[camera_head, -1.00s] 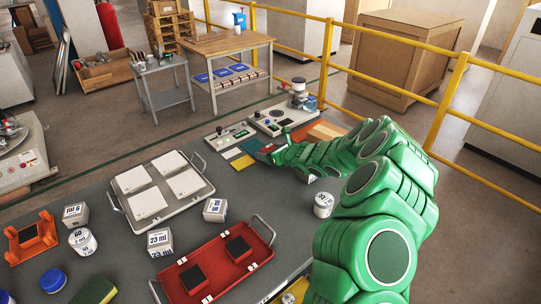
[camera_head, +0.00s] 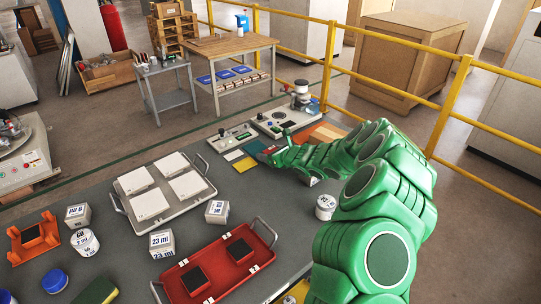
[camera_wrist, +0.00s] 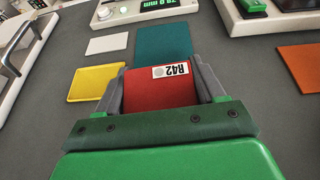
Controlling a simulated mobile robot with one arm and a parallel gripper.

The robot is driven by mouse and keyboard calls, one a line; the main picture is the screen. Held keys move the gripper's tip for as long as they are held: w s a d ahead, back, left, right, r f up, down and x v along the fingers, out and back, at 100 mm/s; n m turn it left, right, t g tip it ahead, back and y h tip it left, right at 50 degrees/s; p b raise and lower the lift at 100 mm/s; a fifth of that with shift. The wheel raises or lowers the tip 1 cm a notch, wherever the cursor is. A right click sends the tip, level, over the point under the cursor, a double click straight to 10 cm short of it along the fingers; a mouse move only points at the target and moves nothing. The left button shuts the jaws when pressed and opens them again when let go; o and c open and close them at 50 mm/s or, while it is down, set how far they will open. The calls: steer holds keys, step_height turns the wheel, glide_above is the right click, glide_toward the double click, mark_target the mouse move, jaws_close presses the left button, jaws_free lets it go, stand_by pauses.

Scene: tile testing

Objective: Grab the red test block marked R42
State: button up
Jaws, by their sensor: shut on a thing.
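The red block (camera_wrist: 160,93) with a white label reading R42 sits between the two grey fingers of my gripper (camera_wrist: 160,88) in the wrist view. The fingers are shut on its left and right sides. In the head view my gripper (camera_head: 268,158) is at the far part of the grey table, beside the colour samples, and my green arm hides most of the block there. I cannot tell whether the block touches the table.
A teal tile (camera_wrist: 164,42), a yellow tile (camera_wrist: 97,83) and a white tile (camera_wrist: 107,44) lie close around the block. An orange tile (camera_wrist: 299,66) lies to the right. Instruments (camera_head: 276,122) stand behind. A red tray (camera_head: 188,265) and a white tray (camera_head: 124,181) are nearer.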

mark_target(269, 150)
steer(key=shift+r, duration=0.7)
step_height(269, 150, up, 2)
steer(key=shift+s+r, duration=0.15)
steer(key=shift+r, duration=0.05)
steer(key=s+r, duration=0.2)
steer(key=s+d+r, duration=0.1)
steer(key=s+r, duration=0.2)
steer(key=shift+d+r, duration=0.2)
steer(key=shift+r, duration=0.15)
steer(key=s+d+r, duration=0.2)
steer(key=s+r, duration=0.1)
steer(key=s, duration=0.5)
steer(key=shift+d+r, duration=0.2)
steer(key=shift+d, duration=0.05)
